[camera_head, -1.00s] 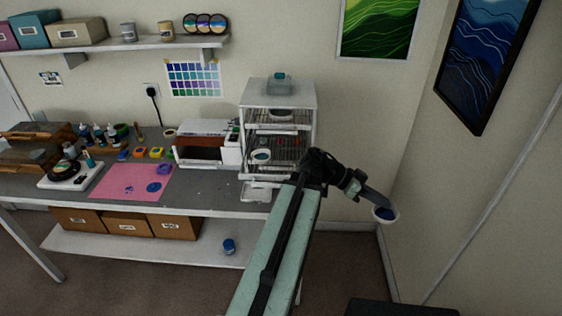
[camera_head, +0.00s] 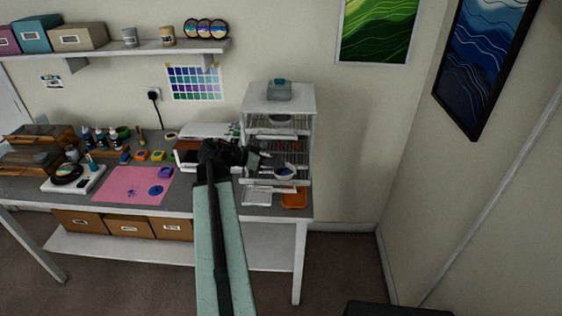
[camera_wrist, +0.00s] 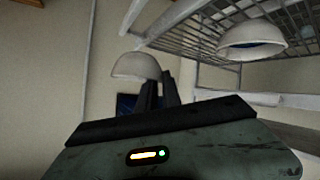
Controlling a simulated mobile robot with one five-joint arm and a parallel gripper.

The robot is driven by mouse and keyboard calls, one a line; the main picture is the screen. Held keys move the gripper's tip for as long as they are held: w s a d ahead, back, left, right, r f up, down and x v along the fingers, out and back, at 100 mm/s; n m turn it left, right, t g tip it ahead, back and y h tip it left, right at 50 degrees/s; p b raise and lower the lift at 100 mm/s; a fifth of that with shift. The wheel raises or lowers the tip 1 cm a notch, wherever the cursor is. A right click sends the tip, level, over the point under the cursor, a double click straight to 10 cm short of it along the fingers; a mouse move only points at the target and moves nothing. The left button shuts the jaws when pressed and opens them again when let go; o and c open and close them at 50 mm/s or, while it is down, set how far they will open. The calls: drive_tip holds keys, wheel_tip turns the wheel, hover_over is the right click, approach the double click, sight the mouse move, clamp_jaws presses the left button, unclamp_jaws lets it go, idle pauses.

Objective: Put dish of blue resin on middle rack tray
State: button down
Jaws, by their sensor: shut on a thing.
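My gripper (camera_head: 268,162) is shut on the white dish of blue resin (camera_head: 285,171) at its near side. The dish is at the front of the white drying rack (camera_head: 313,150), around the height of its middle tray; I cannot tell whether it touches a tray. The wrist view appears upside down. There the held dish (camera_wrist: 137,66) is at the dark fingertips (camera_wrist: 157,88), beside the rack's wire tray (camera_wrist: 190,38). A second white dish (camera_wrist: 252,40) rests on that wire tray. My gripper and wrist hide the left part of the middle tray in the head view.
Another dish (camera_head: 280,118) sits on the upper rack tray. A teal-topped container (camera_head: 279,90) stands on the rack. An orange tray (camera_head: 294,198) lies at the rack's foot. A white machine (camera_head: 207,131) stands left of the rack.

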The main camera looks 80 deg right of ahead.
drive_tip(key=d, duration=0.7)
drive_tip(key=s+d+f+b, duration=0.1)
drive_tip(key=d, duration=0.3)
drive_tip(key=shift+d, duration=0.35)
wheel_tip(320, 180, down, 4)
drive_tip(key=b, duration=0.4)
drive_tip(key=shift+r+p, duration=0.2)
drive_tip(key=shift+p, duration=0.1)
drive_tip(key=shift+f, duration=0.25)
drive_tip(key=c, duration=1.5)
unclamp_jaws()
drive_tip(key=shift+r, duration=0.1)
drive_tip(key=shift+r, duration=0.1)
